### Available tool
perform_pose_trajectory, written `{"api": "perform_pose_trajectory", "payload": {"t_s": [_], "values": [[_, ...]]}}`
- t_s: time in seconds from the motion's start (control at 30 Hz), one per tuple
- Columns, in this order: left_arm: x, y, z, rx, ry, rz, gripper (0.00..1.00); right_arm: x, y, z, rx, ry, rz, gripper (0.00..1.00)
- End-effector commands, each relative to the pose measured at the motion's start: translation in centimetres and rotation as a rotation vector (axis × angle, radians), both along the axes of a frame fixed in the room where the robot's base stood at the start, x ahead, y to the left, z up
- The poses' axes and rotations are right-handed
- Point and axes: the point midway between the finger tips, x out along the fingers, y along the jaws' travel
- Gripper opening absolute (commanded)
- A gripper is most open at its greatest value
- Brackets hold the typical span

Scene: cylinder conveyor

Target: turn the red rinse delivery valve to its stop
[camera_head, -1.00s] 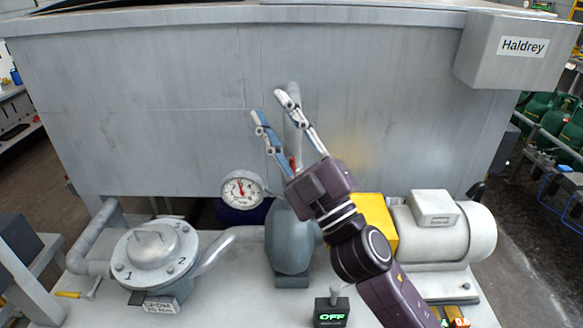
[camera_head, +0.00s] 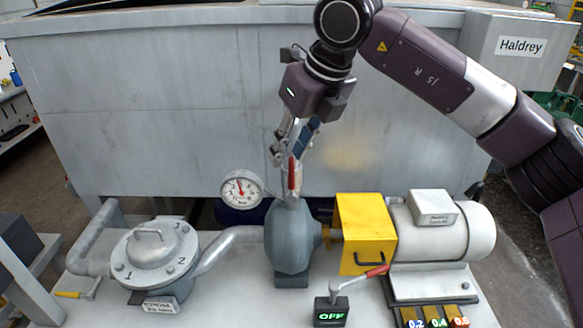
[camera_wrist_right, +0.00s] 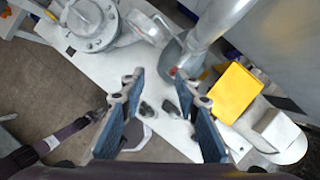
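The red valve handle (camera_head: 292,176) stands upright on the delivery pipe above the grey pump (camera_head: 291,240). A small red spot of it (camera_wrist_right: 172,71) shows in the right wrist view. My right gripper (camera_head: 285,160) points down from above in the head view, its fingertips close by the handle and overlapping its top. I cannot tell whether they touch it. In the right wrist view my right gripper (camera_wrist_right: 159,84) has its two blue-padded fingers apart, with nothing held between them. An arm of mine shows at the wrist view's lower left; its gripper is not clear.
A pressure gauge (camera_head: 242,189) sits left of the pump. A yellow guard (camera_head: 364,222) and motor (camera_head: 462,230) are at right. A red-tipped lever (camera_head: 374,271) is above the OFF box (camera_head: 331,314). A numbered round housing (camera_head: 152,252) is at left. The tank wall (camera_head: 150,130) is behind.

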Motion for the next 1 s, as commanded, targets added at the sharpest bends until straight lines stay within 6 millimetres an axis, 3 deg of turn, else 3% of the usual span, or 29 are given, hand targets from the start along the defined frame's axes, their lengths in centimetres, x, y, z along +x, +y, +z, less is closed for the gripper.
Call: {"api": "perform_pose_trajectory", "payload": {"t_s": [0.07,0.17,0.6,1.0], "values": [[0.0,0.0,0.0,0.000,0.000,-0.001,0.17,0.5,-1.5,0.6,-0.045,-0.015,-0.033,0.29],[0.0,0.0,0.3,0.000,0.000,-0.001,0.17,0.9,-2.0,0.4,-0.066,-0.017,-0.049,0.29],[0.0,0.0,2.8,0.000,0.000,-0.001,0.17,2.8,-0.5,-5.3,-0.063,-0.015,-0.044,0.29],[0.0,0.0,2.9,0.000,0.000,-0.001,0.17,3.1,-0.3,-6.4,-0.061,-0.018,-0.044,0.29]]}}
